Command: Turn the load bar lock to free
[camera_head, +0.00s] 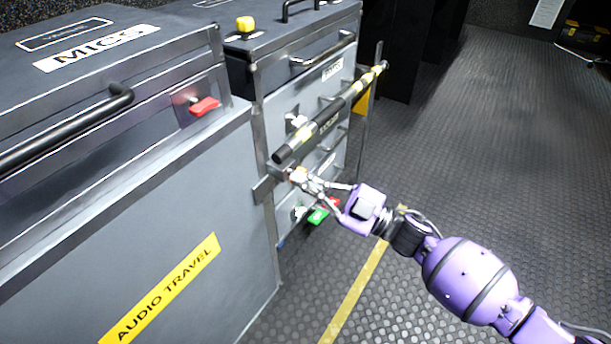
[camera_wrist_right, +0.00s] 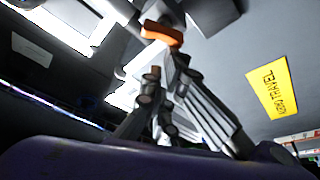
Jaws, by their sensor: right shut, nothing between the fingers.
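The load bar (camera_head: 335,113) is a dark bar with yellow bands, running across the front of the grey drawer case. An orange lever (camera_wrist_right: 161,33), which looks like the load bar lock, shows in the wrist view just beyond my fingertips. My left gripper is not in view.
A green latch (camera_head: 318,215) sits low on the drawer case, close under my right gripper. A large grey case with a red latch (camera_head: 204,106) and an "AUDIO TRAVEL" label (camera_head: 163,288) stands at left. The ribbed floor (camera_head: 500,150) at right is open.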

